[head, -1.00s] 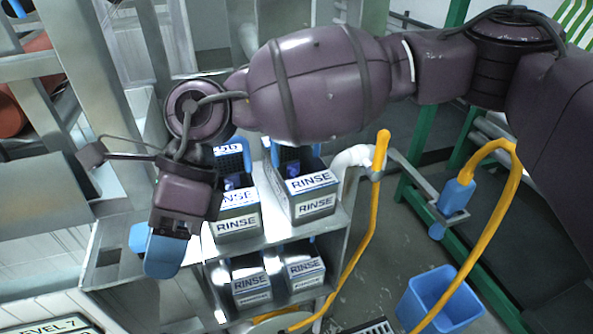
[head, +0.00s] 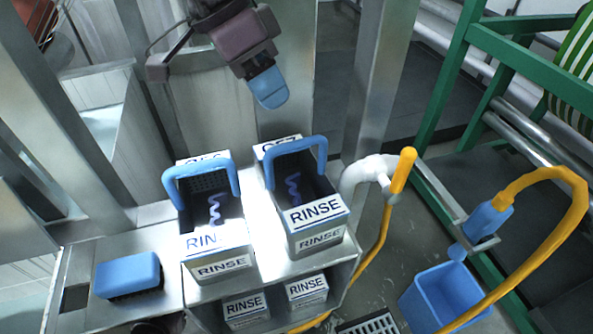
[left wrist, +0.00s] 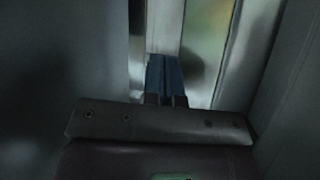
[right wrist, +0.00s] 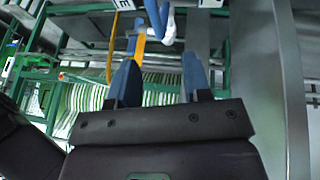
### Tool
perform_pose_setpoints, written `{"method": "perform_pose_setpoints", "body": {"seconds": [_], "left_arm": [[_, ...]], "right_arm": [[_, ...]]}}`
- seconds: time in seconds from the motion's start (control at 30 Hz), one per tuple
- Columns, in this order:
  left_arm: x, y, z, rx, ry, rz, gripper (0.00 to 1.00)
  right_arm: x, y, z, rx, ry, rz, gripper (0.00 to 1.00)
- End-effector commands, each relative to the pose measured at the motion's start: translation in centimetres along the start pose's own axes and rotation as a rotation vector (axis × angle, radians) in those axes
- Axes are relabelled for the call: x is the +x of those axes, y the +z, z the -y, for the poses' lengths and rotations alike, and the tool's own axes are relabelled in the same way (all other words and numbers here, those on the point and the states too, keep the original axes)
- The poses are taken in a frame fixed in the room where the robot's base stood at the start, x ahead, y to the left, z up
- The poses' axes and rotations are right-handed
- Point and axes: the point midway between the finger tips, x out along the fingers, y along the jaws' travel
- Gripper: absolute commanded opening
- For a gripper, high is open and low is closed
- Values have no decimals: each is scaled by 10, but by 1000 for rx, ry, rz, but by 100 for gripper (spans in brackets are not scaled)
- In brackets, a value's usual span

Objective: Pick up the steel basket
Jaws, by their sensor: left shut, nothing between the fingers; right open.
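Two steel baskets with tall blue loop handles sit in the RINSE tanks in the head view. The left basket (head: 208,184) shows dark mesh under its handle (head: 198,166). The right basket's handle (head: 296,147) rises from the right tank, and its body is mostly hidden. Each holds a purple-blue wavy strip. My right gripper (head: 270,88) is behind and above the tanks, apart from both handles. Its two blue fingers (right wrist: 160,82) are open and empty in the right wrist view. My left gripper (left wrist: 163,78) shows only in the left wrist view, its blue fingers shut together and empty.
The tanks stand on a steel bench (head: 120,248) beside a blue block (head: 128,275). More RINSE boxes (head: 306,288) are on the shelf below. A white pipe with yellow lever (head: 403,171), yellow hose (head: 560,175), blue bucket (head: 445,295) and green frame (head: 450,80) lie right.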

Motion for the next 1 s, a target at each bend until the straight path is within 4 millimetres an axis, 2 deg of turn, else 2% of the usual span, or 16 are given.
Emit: {"method": "perform_pose_setpoints", "body": {"seconds": [0.2, 0.4, 0.57, 0.8, 1.0], "left_arm": [[-6, 8, 1, -3, -3, 19, 0], [-10, 13, 1, -4, -4, 32, 0], [-8, 7, 1, -3, -3, 23, 0], [-10, -4, 2, -2, -2, 13, 0], [-10, -7, 2, -2, -2, 9, 0]], "right_arm": [[30, 0, -1, -1, 3, -2, 45], [50, 0, 0, -1, 1, -1, 45], [59, 1, -1, -1, 2, -1, 45], [90, 4, -1, -2, 3, -1, 45], [105, 4, 0, -1, 2, 0, 45]]}}
